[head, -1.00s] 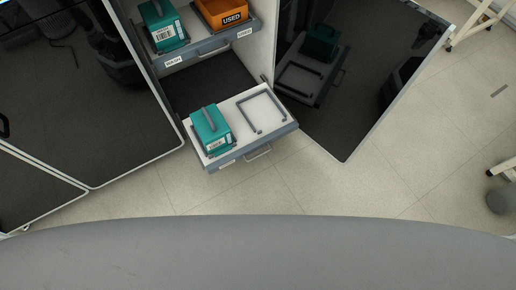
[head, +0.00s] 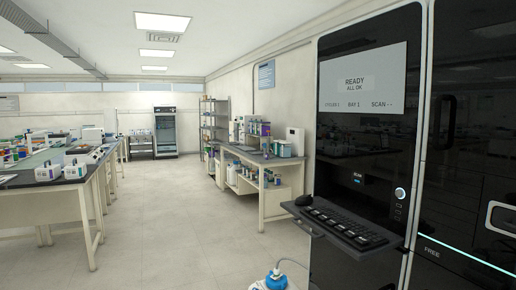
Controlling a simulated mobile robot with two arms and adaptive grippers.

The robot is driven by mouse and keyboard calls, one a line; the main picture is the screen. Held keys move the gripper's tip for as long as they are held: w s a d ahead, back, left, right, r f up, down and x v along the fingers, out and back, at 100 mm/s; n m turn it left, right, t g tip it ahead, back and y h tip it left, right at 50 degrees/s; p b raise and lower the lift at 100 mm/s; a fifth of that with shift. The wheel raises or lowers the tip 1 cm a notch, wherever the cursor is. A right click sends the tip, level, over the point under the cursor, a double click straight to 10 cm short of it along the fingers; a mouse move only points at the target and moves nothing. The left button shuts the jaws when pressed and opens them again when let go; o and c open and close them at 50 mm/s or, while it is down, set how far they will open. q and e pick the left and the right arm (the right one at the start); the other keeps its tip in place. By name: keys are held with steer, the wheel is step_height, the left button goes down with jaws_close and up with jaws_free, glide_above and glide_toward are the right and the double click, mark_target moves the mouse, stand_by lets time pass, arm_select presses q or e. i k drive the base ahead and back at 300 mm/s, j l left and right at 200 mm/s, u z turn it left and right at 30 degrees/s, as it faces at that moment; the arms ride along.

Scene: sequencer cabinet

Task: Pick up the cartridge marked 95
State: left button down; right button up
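No cartridge is in the head view now, and no marking 95 shows. The black sequencer cabinet (head: 365,160) stands at the right, with its front panels in view. Its screen (head: 362,78) reads "READY ALL OK". Neither of my grippers is in view.
A keyboard shelf (head: 345,226) with a mouse juts out from the cabinet. A blue and white container (head: 275,281) is at the bottom edge. Benches with lab equipment stand at the left (head: 60,190) and centre (head: 262,168). The floor (head: 165,235) between them is clear.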

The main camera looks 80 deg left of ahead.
mark_target(45, 173)
steer(key=u, duration=4.65)
